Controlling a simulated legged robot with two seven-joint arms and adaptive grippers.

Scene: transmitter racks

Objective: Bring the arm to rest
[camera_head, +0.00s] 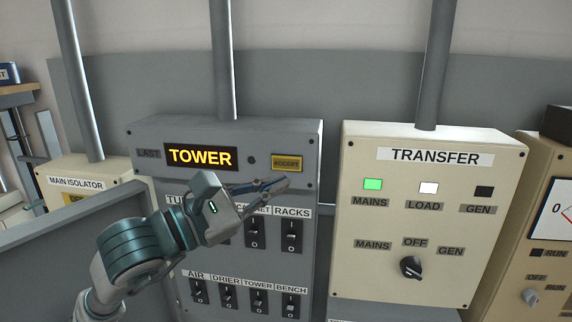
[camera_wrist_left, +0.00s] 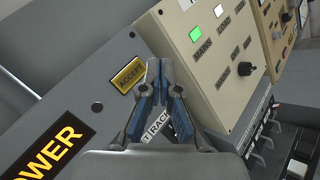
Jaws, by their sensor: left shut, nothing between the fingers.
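My left arm (camera_head: 140,245) comes in from the lower left and is raised in front of the grey switch panel (camera_head: 310,150). Its left gripper (camera_head: 282,184) is shut and empty, with the fingers pointing right, just below the yellow ACCEPT button (camera_head: 287,163) in the picture. In the left wrist view the shut fingertips (camera_wrist_left: 160,66) are beside the ACCEPT button (camera_wrist_left: 128,74). I cannot tell whether they touch the panel. The gripper and wrist hide part of the upper row of switches. My right gripper is not in view.
The lit display (camera_head: 200,157) reads TOWER. Switches (camera_head: 258,300) line the lower panel. The cream TRANSFER box (camera_head: 430,225) stands to the right, with a green MAINS light, a white LOAD light and a black knob (camera_head: 411,267). A MAIN ISOLATOR box (camera_head: 75,170) is at left.

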